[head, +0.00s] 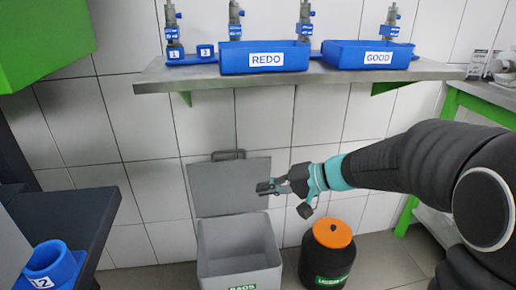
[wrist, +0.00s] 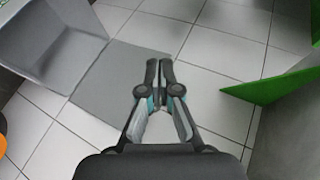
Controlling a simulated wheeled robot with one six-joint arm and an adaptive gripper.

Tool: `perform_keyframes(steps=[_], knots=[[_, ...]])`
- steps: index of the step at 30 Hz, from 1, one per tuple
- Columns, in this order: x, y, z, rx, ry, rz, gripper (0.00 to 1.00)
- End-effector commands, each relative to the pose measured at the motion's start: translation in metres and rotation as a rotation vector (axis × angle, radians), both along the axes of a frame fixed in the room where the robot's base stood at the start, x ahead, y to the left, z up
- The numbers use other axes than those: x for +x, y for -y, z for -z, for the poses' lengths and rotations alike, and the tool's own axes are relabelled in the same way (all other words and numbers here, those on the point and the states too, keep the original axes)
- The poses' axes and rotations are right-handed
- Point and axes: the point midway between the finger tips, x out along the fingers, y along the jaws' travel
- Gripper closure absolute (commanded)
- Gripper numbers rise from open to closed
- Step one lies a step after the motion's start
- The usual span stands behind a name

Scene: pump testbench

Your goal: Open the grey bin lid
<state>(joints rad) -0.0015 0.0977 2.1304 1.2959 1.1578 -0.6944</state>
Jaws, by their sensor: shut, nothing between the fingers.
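The grey bin (head: 240,240) stands on the floor against the tiled wall, with its mouth open. Its grey lid (head: 225,185) is swung up and back, standing near upright behind the bin, with a dark handle (head: 229,154) at its top edge. In the wrist view the bin (wrist: 45,35) is at upper left and the lid appears as a flat grey panel (wrist: 125,85) beside it. My gripper (head: 263,187) is shut and empty, in front of the lid's right side. Its closed fingers (wrist: 159,68) overlap the panel's edge in the wrist view; contact cannot be told.
A black container with an orange lid (head: 332,233) stands right of the bin. A shelf (head: 200,82) above carries blue REDO (head: 264,58) and GOOD (head: 370,55) trays. A dark table (head: 75,210) is at left, and a green panel (head: 40,35) hangs at upper left.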

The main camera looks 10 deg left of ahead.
Motion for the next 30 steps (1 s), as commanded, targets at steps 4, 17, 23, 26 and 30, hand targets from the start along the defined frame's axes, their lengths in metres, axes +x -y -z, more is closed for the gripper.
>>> perform_keyframes(steps=[4, 17, 23, 26, 30], knots=[[0.062, -0.012, 0.015, 0.188, 0.012, 0.073, 1.00], [0.197, 0.006, 0.072, 0.510, 0.130, 0.370, 1.00], [0.213, 0.008, 0.079, 0.534, 0.151, 0.410, 1.00], [0.218, 0.000, 0.078, 0.535, 0.151, 0.410, 1.00], [0.230, -0.019, 0.075, 0.534, 0.150, 0.409, 1.00]])
